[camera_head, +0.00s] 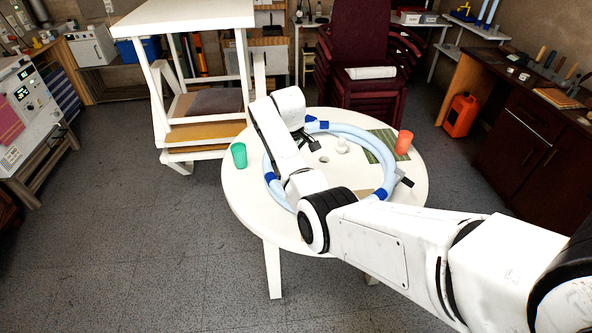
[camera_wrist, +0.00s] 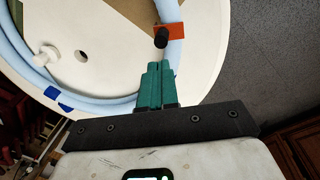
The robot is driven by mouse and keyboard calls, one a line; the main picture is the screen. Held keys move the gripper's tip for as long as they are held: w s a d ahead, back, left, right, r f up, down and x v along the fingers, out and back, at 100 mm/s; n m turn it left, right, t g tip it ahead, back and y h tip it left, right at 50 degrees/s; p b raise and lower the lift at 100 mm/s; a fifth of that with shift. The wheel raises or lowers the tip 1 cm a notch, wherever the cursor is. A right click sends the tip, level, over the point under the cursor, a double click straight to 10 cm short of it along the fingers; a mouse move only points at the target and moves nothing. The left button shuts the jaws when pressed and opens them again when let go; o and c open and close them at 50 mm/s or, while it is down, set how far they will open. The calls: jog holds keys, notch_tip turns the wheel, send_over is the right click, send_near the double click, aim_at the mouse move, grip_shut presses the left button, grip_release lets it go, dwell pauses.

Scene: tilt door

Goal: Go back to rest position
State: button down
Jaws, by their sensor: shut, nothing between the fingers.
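My gripper (camera_wrist: 158,66) shows in the wrist view with its two green fingers together and nothing between them. It is over the round white table (camera_wrist: 200,85), near its edge. In the head view my arm reaches across the table (camera_head: 245,195), and the fingers are hard to make out there. A light blue ring-shaped hose (camera_head: 350,130) with darker blue bands lies on the table; part of it passes close to the fingers in the wrist view (camera_wrist: 100,104). My arm hides part of the ring in the head view.
A green cup (camera_head: 239,155) stands at the table's left edge and an orange cup (camera_head: 403,142) at its right. A small white piece (camera_head: 342,145) stands inside the ring. Stacked dark red chairs (camera_head: 368,60) and a white shelf frame (camera_head: 190,22) are behind. Floor at left is clear.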

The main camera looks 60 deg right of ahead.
notch_tip(320, 180, up, 6)
jog(key=s+a+f+b, duration=0.1)
jog(key=s+a+f, duration=0.4)
jog(key=a+f, duration=0.3)
jog(key=s+a+f+b, duration=0.1)
jog(key=s+a+f, duration=0.4)
jog(key=a, duration=0.5)
jog(key=s+a+f+t+y, duration=0.1)
jog(key=s+a+f, duration=0.1)
jog(key=s+a, duration=1.2)
jog(key=s, duration=0.3)
jog(key=shift+s+a+f, duration=0.2)
jog(key=shift+a, duration=0.1)
